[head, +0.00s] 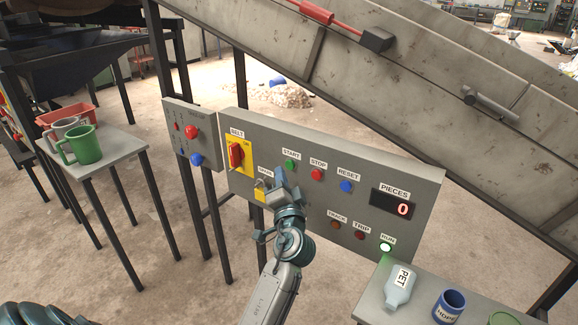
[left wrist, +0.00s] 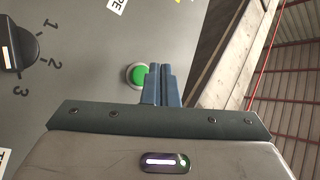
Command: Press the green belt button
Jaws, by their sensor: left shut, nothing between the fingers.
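The green button (head: 290,165) under the START label is on the grey control panel (head: 240,190). My left gripper (head: 279,174) is in front of the panel, just below and left of that button in the head view. Its fingers are together and empty. In the left wrist view the green button (left wrist: 138,75) is round with a pale rim, just left of the closed fingertips (left wrist: 160,69). The fingers overlap the rim's right side. I cannot tell whether they touch the panel. My right gripper is not in view.
A red STOP button (head: 316,175) and blue RESET button (head: 346,186) are to the right. A red switch (head: 236,155) on yellow is left. A black dial (left wrist: 14,50) shows by wrist. A lit green RUN lamp (head: 386,247) is lower right. A sloping chute (head: 400,80) passes above.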

